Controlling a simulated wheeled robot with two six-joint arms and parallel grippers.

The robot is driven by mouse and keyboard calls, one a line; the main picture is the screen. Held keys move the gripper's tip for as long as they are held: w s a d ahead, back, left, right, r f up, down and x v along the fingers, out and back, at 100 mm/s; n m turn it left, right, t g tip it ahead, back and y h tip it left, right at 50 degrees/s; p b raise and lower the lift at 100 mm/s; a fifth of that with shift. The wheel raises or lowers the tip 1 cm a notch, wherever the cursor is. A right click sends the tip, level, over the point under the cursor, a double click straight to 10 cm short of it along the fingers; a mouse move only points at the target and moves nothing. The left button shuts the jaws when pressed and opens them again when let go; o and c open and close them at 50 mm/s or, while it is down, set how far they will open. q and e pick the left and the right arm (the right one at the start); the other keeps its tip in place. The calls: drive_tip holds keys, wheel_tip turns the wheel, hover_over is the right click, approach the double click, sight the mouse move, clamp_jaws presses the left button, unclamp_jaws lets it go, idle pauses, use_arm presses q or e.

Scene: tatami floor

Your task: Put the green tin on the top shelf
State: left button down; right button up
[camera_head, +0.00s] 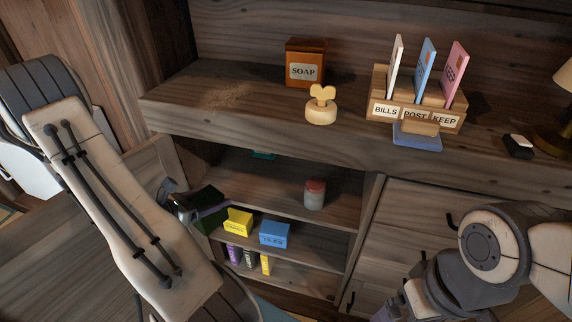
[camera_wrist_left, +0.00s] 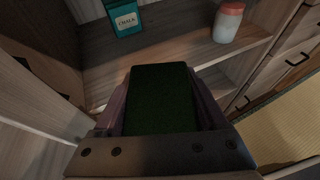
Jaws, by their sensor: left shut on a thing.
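My left gripper (camera_head: 188,207) is shut on the dark green tin (camera_head: 212,218), which also shows between the fingers in the left wrist view (camera_wrist_left: 162,98). The tin is held in front of the left part of the open shelf unit under the counter. The top shelf (camera_head: 270,187) carries a teal chalk box (camera_wrist_left: 124,18) at the back and a jar with a red lid (camera_head: 315,194) to the right. In the wrist view, bare shelf lies beyond the tin. My right gripper (camera_head: 388,314) is only partly in view at the bottom edge; its jaws cannot be made out.
A yellow box (camera_head: 238,222) and a blue box (camera_head: 274,234) stand on the shelf below, with several small tubes (camera_head: 266,265) lower down. On the counter are a soap box (camera_head: 305,63), a wooden knobbed object (camera_head: 321,106) and a letter rack (camera_head: 417,111). Drawers (camera_head: 400,230) flank the right.

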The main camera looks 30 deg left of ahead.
use_arm(q)
drive_tip(key=w, duration=0.4)
drive_tip(key=w+d, duration=0.1)
drive_tip(key=w, duration=0.4)
drive_tip(key=w+d, duration=0.1)
drive_tip(key=w, duration=0.4)
drive_tip(key=shift+b, duration=0.4)
drive_tip(key=w, duration=0.2)
drive_tip(key=shift+w+d, duration=0.35)
drive_tip(key=shift+w, duration=0.05)
drive_tip(key=shift+w+f+b, duration=0.3)
drive_tip(key=shift+w+f, duration=0.1)
drive_tip(key=shift+f, duration=0.3)
drive_tip(key=shift+f, duration=0.25)
unclamp_jaws()
drive_tip(key=shift+r, duration=0.1)
